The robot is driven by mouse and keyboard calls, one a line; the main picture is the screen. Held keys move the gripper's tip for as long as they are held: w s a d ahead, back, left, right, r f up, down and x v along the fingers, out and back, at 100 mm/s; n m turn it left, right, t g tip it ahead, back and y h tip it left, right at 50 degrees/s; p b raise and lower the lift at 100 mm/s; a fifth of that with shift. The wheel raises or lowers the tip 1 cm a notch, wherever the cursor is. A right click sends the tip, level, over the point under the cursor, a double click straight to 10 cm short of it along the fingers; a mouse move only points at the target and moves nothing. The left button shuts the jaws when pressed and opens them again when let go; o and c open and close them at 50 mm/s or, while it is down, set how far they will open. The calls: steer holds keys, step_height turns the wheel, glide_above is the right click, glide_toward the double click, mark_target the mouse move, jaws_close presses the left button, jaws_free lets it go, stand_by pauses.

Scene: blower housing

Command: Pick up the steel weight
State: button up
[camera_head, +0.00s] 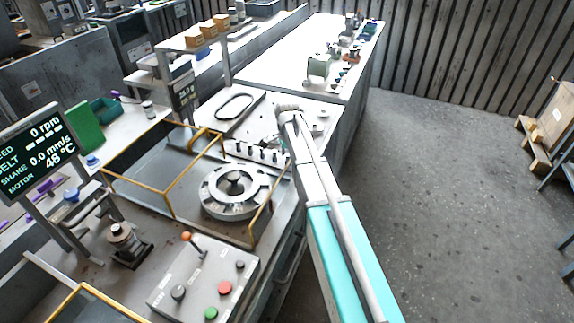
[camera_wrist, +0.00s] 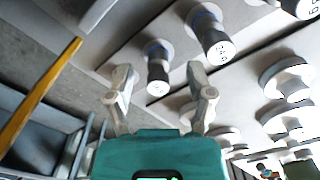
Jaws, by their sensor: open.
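Several steel weights with dark necks stand in a row on a rack (camera_head: 232,147) in the head view. In the wrist view a small steel weight (camera_wrist: 157,66), with a pale marked end, lies between the two fingers of my gripper (camera_wrist: 159,76). The fingers are spread on either side of it, with a visible gap to each. A larger steel weight (camera_wrist: 213,38) with a marked pale end stands just right of the right finger. In the head view my arm largely hides my gripper beside the rack.
More pale round weights (camera_wrist: 287,80) fill the right of the wrist view. A round machine plate (camera_head: 236,191) stands in front of the rack, with yellow guard rails (camera_head: 140,190) around it. A control box (camera_head: 205,283) is nearer. Open floor (camera_head: 450,190) lies to the right.

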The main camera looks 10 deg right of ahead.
steer(key=shift+f+b, duration=0.55)
steer(key=shift+f, duration=0.25)
jaws_close()
